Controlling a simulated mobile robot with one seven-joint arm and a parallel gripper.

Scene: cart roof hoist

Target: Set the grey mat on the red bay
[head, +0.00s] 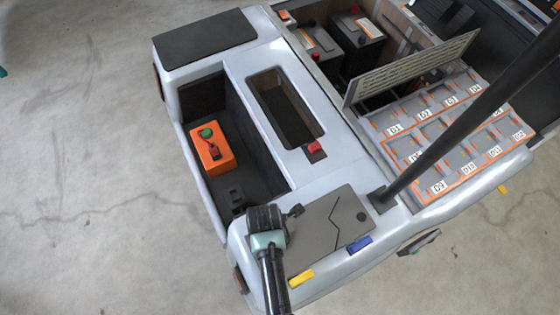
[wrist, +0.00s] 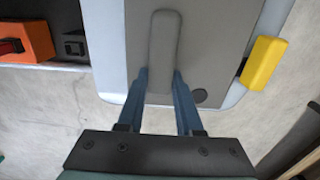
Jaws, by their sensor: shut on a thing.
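A flat grey panel, which looks like the grey mat (head: 327,226), lies on the near end of the white cart; it also shows in the wrist view (wrist: 215,50). A small red block (head: 315,148) sits beside a dark rectangular opening (head: 285,108), possibly the red bay.
Yellow (head: 301,277) and blue (head: 359,245) blocks sit along the near edge. An orange box (head: 212,149) stands in the left recess. A black post (head: 460,115) rises on the right, before labelled trays (head: 470,172). A dark plate (head: 205,38) covers the far left corner.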

